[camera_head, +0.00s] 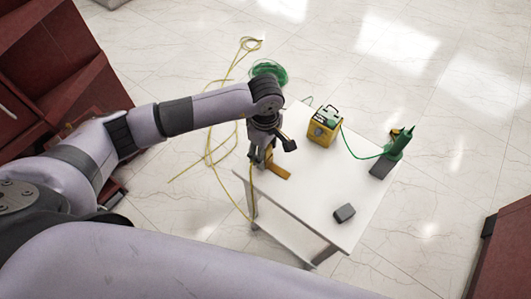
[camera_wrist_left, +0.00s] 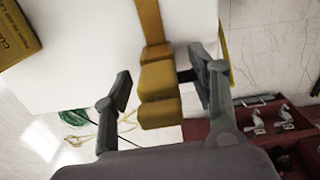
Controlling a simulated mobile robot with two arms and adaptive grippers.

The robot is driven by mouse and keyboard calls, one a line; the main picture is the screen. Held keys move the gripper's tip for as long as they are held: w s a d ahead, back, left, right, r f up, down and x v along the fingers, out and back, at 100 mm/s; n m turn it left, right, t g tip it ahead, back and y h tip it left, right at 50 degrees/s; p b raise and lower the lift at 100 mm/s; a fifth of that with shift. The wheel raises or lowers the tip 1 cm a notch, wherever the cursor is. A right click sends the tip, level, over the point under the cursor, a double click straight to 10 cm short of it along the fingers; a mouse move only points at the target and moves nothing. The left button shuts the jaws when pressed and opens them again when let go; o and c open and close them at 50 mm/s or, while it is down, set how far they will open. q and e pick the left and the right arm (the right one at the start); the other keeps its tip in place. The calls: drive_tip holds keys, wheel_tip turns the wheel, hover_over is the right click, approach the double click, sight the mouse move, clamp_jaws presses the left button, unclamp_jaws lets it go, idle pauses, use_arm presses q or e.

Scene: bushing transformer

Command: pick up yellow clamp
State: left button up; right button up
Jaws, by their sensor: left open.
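The yellow clamp (camera_head: 278,170) lies near the left edge of the white table (camera_head: 310,200), partly hidden by my left gripper in the head view. In the left wrist view the clamp (camera_wrist_left: 158,82) shows as an orange-yellow strap with thicker blocks at its near end. My left gripper (camera_head: 262,160) is over that table edge. In the left wrist view its two fingers (camera_wrist_left: 162,88) are apart, one on each side of the clamp's thick end. A gap shows on the left side; whether the right finger touches the clamp I cannot tell. My right gripper is not in view.
A yellow box device (camera_head: 323,128) stands on the table, joined by a green cable to a green pointed tool (camera_head: 400,142). A dark grey block (camera_head: 344,213) lies near the front. Yellow cable (camera_head: 210,140) and a green coil (camera_head: 270,72) lie on the floor. Red cabinets (camera_head: 60,60) stand left.

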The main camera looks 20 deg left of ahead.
use_arm(q)
drive_tip(key=shift+d+f, duration=0.1)
drive_tip(key=shift+f, duration=0.5)
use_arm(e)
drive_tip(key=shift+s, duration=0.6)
use_arm(q)
drive_tip(key=shift+c, duration=0.5)
drive_tip(key=c, duration=1.1)
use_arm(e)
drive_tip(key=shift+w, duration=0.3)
use_arm(q)
drive_tip(key=shift+r, duration=0.1)
drive_tip(key=shift+c, duration=0.2)
wheel_tip(320, 180, up, 26)
drive_tip(key=p, duration=0.1)
drive_tip(key=shift+r, duration=0.2)
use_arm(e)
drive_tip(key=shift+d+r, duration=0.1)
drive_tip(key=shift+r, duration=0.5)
